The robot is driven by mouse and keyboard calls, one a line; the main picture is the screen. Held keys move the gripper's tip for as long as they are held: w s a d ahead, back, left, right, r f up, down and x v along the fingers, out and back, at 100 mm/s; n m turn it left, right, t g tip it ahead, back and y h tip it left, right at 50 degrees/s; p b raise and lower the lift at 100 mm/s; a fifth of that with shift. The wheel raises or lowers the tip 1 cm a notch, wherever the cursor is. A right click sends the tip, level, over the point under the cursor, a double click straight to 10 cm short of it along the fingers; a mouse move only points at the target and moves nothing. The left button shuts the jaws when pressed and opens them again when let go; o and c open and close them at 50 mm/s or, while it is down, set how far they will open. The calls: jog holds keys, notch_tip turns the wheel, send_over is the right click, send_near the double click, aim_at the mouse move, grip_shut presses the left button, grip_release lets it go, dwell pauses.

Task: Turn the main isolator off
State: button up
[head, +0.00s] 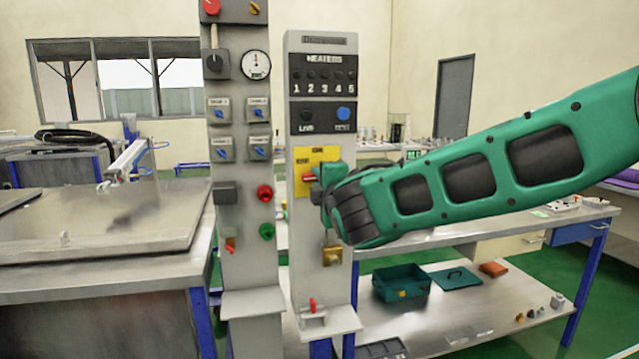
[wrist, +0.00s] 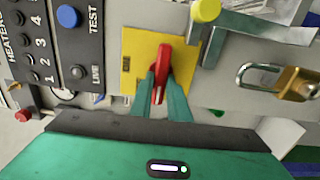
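The main isolator is a red handle on a yellow plate (head: 318,155) on the right-hand grey panel. In the head view the handle (head: 308,178) lies about horizontal, partly hidden by my gripper (head: 322,180). In the wrist view the red handle (wrist: 161,68) stands out from its yellow plate (wrist: 136,55), between the two teal fingers of my gripper (wrist: 160,92). The fingers sit close on both sides of it, with little or no visible gap, and look shut on it.
A brass padlock (wrist: 297,84) hangs beside the isolator. A yellow knob (wrist: 206,10) and metal bar are close by. A heater switch panel (head: 323,75) is above. A steel bench (head: 480,235) stands behind my arm.

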jog(key=o, duration=0.4)
jog(key=shift+f, duration=0.25)
jog(key=shift+r, duration=0.1)
jog(key=shift+s, duration=0.1)
jog(key=v, duration=1)
jog(key=shift+s+d, duration=0.1)
jog(key=shift+s, duration=0.15)
